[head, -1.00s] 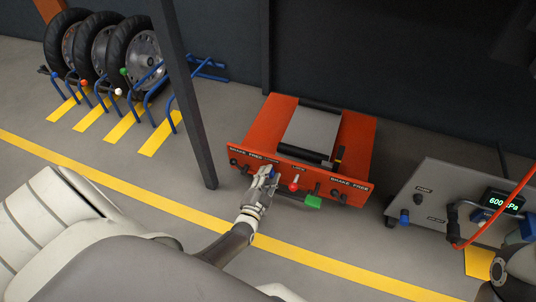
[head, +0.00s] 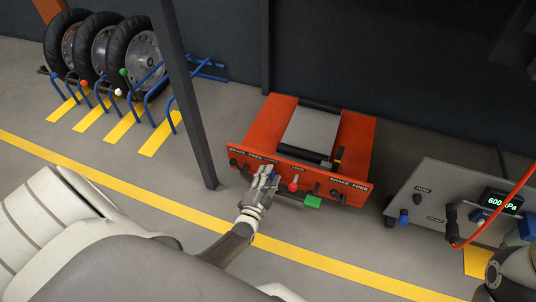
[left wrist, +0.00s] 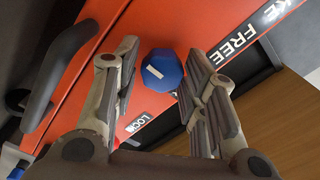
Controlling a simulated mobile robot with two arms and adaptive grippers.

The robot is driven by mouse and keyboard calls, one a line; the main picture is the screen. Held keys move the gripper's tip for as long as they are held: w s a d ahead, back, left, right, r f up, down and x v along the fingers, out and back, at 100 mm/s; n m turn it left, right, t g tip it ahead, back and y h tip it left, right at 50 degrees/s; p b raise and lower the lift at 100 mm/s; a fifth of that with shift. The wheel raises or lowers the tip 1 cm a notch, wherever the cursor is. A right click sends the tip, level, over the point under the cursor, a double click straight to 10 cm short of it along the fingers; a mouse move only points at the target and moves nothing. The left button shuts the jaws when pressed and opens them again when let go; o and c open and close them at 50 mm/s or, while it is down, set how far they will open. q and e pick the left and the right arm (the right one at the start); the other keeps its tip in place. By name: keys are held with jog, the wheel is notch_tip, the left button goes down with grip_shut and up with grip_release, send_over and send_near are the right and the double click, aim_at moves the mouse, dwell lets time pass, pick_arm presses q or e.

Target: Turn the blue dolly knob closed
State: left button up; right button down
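The blue knob (left wrist: 162,70) has a faceted face with a white mark and stands on the front panel of the orange dolly (head: 355,150). In the left wrist view it sits between and just beyond the fingertips of my left gripper (left wrist: 160,85). The fingers are apart, one on each side, and I see orange panel between the knob and the left finger. In the head view the left gripper (head: 265,178) is at the panel and mostly covers the knob.
A grey pressure unit (head: 432,190) with a red hose (head: 500,212) stands further right. A dark post (head: 186,100) rises to the left, before racked wheels (head: 140,60).

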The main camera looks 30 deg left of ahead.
pick_arm(q)
jog(key=shift+o, duration=0.7)
notch_tip(320, 180, up, 10)
jog(key=shift+a, duration=0.1)
dwell(0.4)
